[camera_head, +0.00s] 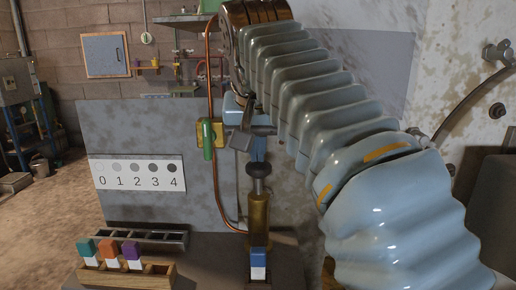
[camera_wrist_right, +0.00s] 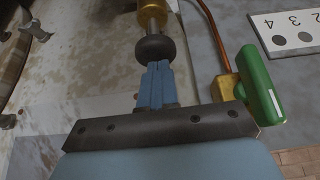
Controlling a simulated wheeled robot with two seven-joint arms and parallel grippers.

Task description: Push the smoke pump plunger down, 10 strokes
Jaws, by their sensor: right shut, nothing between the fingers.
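The smoke pump is an upright brass cylinder (camera_head: 259,218) with a thin rod and a dark round plunger knob (camera_head: 257,169) on top. The rod shows between knob and cylinder, so the plunger stands up. My right gripper (camera_head: 258,158) points down right above the knob, its blue fingers shut and empty. In the right wrist view the shut fingertips (camera_wrist_right: 158,67) line up with the knob (camera_wrist_right: 156,48), with the brass body (camera_wrist_right: 152,8) beyond. I cannot tell whether the tips touch the knob. My left gripper is not in view.
A copper pipe (camera_head: 210,80) runs down behind the pump, with a green-handled brass valve (camera_head: 208,138) close left of my gripper. A blue-and-white vial (camera_head: 258,264) stands in front of the pump. A wooden rack (camera_head: 160,274) with coloured vials and a 0–4 shade card (camera_head: 138,173) are left.

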